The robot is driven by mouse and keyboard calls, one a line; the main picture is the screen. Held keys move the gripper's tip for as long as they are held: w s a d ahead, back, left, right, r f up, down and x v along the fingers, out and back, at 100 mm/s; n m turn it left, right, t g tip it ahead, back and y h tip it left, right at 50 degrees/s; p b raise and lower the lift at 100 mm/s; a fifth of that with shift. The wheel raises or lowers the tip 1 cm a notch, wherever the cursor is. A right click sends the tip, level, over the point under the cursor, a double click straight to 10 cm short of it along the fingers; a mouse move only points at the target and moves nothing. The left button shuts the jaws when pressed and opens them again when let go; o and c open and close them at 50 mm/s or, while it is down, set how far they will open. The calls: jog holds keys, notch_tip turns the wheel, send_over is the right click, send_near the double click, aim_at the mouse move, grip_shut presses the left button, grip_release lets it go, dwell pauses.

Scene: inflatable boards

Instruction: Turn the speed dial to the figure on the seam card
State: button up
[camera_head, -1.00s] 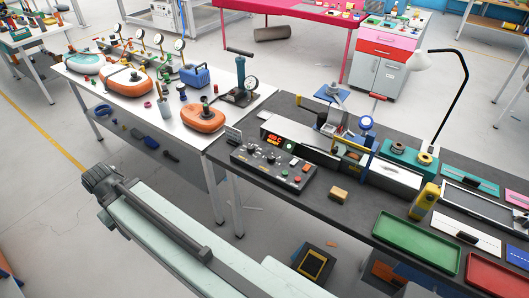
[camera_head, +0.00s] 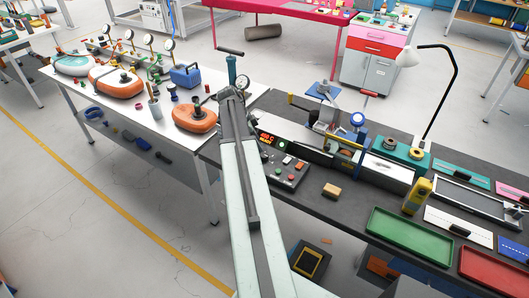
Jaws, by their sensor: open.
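The dark control panel (camera_head: 287,171) lies at the left end of the dark bench, with a red-digit display (camera_head: 267,140) behind it. Red and green buttons show on its right part. My arm crosses in front of its left part, and I cannot make out which knob is the speed dial or how it is set. My gripper (camera_head: 232,97) is at the far end of the arm, above the gap between the white table and the dark bench. It is open, its fingers hardly distinguishable, with nothing seen in it. I cannot identify the seam card; the small upright card seen earlier is hidden.
The long welding machine (camera_head: 335,140) stands behind. To the right are a yellow handheld device (camera_head: 417,195), a green tray (camera_head: 410,236) and a red tray (camera_head: 497,272). An orange inflatable (camera_head: 195,118) sits on the white table (camera_head: 140,110).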

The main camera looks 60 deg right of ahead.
aim_at(264, 155)
jog(key=b+x, duration=0.7)
jog(key=x, duration=0.1)
jog(key=shift+w+a, duration=0.1)
jog(key=shift+w, duration=0.05)
jog(key=shift+r, duration=0.15)
